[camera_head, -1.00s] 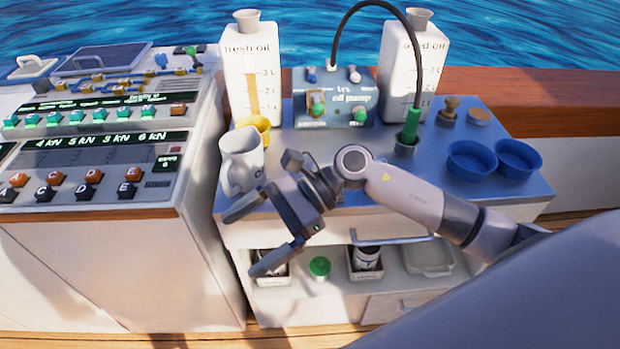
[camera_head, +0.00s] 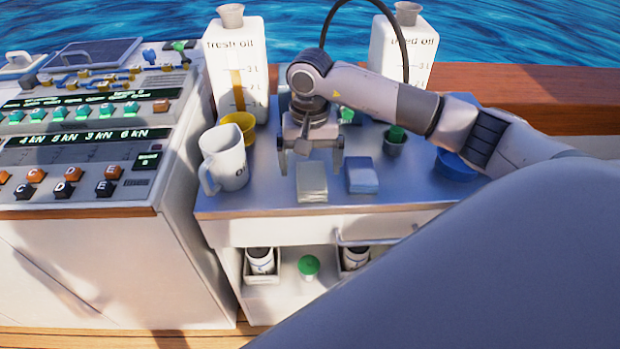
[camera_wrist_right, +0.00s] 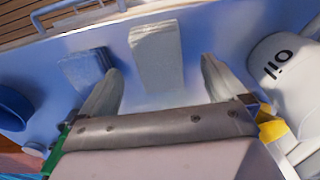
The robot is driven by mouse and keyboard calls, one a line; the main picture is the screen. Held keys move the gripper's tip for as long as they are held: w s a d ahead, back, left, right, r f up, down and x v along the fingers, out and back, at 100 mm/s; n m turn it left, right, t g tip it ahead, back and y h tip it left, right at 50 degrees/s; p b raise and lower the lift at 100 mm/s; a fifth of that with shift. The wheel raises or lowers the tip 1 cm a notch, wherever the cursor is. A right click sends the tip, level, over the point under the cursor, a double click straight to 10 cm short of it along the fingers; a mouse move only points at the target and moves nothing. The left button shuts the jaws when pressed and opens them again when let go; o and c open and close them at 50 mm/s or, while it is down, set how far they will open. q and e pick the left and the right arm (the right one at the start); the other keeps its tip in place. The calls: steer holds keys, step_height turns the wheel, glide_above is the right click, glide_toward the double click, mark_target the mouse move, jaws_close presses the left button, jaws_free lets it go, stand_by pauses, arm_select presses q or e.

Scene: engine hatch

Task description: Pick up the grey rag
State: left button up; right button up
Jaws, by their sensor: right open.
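The grey rag (camera_head: 312,184) lies folded on the blue worktop (camera_head: 268,195), near its front edge. It also shows in the right wrist view (camera_wrist_right: 156,55), ahead of the fingers and between their lines. My right gripper (camera_head: 310,168) is open and empty, pointing down just behind and above the grey rag. Its fingers show in the right wrist view (camera_wrist_right: 158,82), spread apart with no contact on the rag visible. A blue rag (camera_head: 362,177) lies to the right of the grey one, a small gap between them. My left gripper is not in view.
A white oil jug (camera_head: 226,160) and a yellow cup (camera_head: 240,122) stand left of the gripper. The fresh oil canister (camera_head: 238,60) is behind them. A green-topped piece (camera_head: 395,138) and a blue bowl (camera_head: 452,165) are to the right. A drawer handle (camera_head: 372,240) sticks out below.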

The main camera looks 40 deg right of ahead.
mark_target(311, 179)
step_height(311, 179, down, 4)
steer(key=shift+s+f, duration=0.1)
steer(key=shift+s, duration=0.05)
steer(key=c, duration=1.2)
step_height(311, 179, up, 20)
steer(key=shift+d+r, duration=0.1)
steer(key=shift+c, duration=0.3)
steer(key=o, duration=0.3)
steer(key=shift+c, duration=0.4)
